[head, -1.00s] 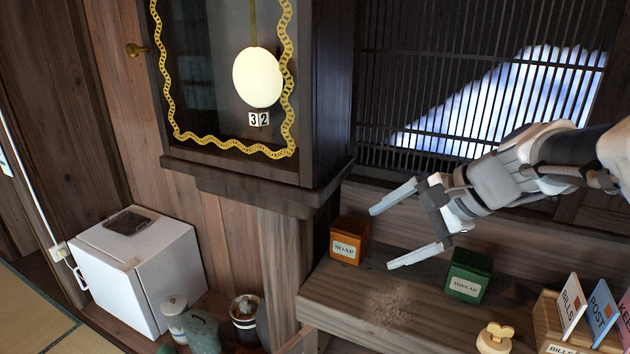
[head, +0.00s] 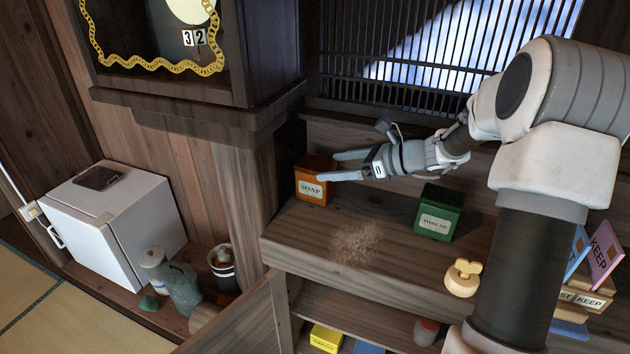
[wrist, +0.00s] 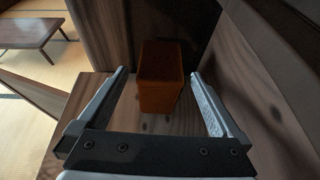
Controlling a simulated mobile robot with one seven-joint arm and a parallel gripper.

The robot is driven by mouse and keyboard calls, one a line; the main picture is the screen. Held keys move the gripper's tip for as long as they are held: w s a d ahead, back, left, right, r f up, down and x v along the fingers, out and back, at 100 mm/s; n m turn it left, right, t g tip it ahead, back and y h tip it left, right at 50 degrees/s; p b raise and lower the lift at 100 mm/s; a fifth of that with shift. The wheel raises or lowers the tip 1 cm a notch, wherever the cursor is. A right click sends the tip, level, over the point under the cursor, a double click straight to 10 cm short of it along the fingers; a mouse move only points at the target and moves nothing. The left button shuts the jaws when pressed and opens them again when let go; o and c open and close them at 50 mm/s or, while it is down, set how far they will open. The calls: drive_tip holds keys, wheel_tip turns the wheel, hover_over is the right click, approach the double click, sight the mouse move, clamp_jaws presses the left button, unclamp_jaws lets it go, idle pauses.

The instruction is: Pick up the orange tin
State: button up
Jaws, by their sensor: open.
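The orange tin (head: 312,181), labelled SOAP, stands upright at the left end of the wooden shelf top, close to the wooden post. My gripper (head: 326,166) points left at the tin with its fingers open. In the head view the fingertips are at the tin's right side, and I cannot tell there whether they touch it. In the wrist view the orange tin (wrist: 161,78) sits ahead, between the lines of the two open fingers. My gripper (wrist: 158,80) shows a gap on each side of the tin there. Nothing is held.
A green tin (head: 437,212) labelled THREAD stands to the right on the shelf top (head: 345,245). A yellow wooden object (head: 462,278) and a letter rack (head: 585,290) are further right. The post (head: 240,195) and dark cabinet crowd the tin's left.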

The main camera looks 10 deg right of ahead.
sight(326, 165)
drive_tip(key=x, duration=0.5)
drive_tip(key=shift+w+a+b, duration=0.3)
clamp_jaws()
